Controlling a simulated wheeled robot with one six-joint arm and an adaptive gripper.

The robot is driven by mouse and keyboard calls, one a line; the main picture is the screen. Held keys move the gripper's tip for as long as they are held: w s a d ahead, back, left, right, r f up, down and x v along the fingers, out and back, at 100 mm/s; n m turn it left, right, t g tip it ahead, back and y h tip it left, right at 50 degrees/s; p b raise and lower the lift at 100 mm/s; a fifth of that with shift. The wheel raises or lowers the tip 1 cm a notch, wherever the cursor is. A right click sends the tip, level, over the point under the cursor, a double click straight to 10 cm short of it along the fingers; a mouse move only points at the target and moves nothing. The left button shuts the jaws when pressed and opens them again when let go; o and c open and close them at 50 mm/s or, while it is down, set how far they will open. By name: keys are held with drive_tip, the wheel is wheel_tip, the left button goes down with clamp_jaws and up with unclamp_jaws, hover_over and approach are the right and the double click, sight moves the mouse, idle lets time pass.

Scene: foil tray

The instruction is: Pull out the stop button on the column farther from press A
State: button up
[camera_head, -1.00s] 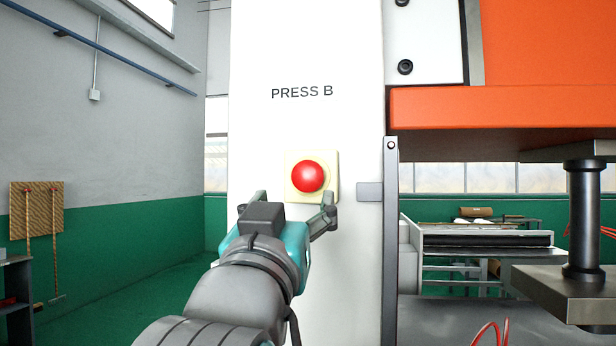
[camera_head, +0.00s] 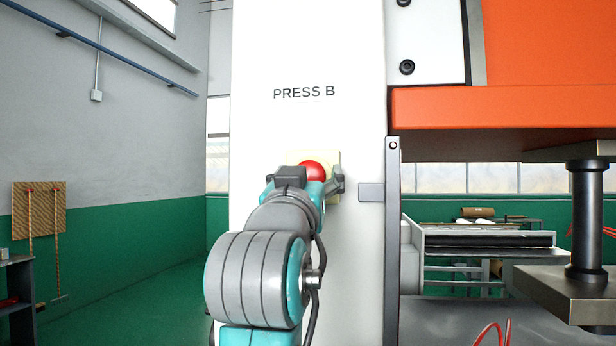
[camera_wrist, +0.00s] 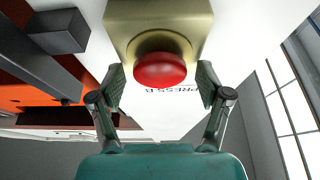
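The red stop button (camera_head: 313,170) sits on a pale yellow box (camera_head: 333,158) on the white column (camera_head: 300,40) marked PRESS B. My gripper (camera_head: 305,185) is in front of the box and hides the lower left of the button. In the wrist view the red button (camera_wrist: 160,70) stands out from its box (camera_wrist: 158,22), near the middle between the fingers. My gripper (camera_wrist: 160,88) is open there, one finger on each side, with gaps between the fingers and the button.
An orange press (camera_head: 540,60) with a dark steel post (camera_head: 585,220) stands to the right. A small grey plate (camera_head: 371,192) sticks out on the column's right, beside a tall grey bar (camera_head: 392,240). Open floor lies to the left.

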clamp_jaws()
drive_tip(key=shift+s+a, duration=0.15)
drive_tip(key=shift+s, duration=0.5)
drive_tip(key=shift+o, duration=0.3)
unclamp_jaws()
drive_tip(key=v, duration=1.2)
